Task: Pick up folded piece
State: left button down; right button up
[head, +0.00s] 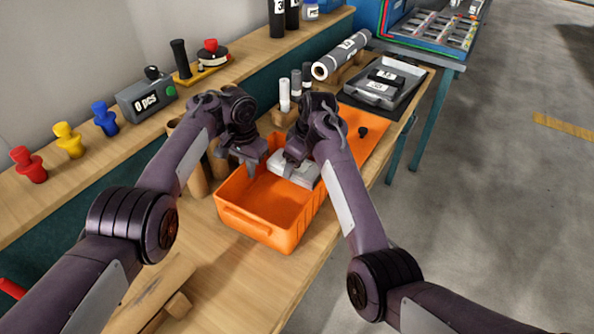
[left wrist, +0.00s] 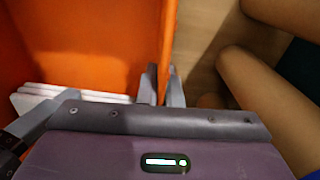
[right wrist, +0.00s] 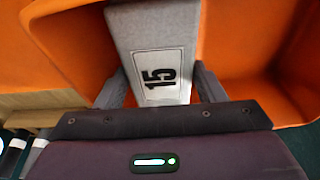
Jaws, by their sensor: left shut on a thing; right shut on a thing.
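The grey folded piece (head: 295,168) is at the far end of the orange bin (head: 262,228). In the right wrist view the piece (right wrist: 150,40) carries a white label reading 15 and lies between my right fingers. My right gripper (head: 291,162) is shut on it; how far the piece is off the bin floor cannot be told. My left gripper (head: 251,166) is at the bin's left side. In the left wrist view its fingers (left wrist: 162,84) are shut on the bin's orange wall. Pale layered edges of the piece (left wrist: 60,92) show beside it.
A grey tray (head: 411,70) with dark labelled pieces stands at the back right. A grey roll (head: 341,56) lies beside it. An orange mat (head: 368,126) lies behind the bin. Brown rolls (head: 196,180) stand left of it.

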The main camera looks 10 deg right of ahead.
notch_tip(320, 180, up, 14)
jog(key=shift+r, duration=0.2)
pick_arm(q)
jog(key=c, duration=1.5)
grip_release()
notch_tip(320, 180, up, 8)
jog(key=shift+f, duration=0.2)
jog(key=shift+f, duration=0.1)
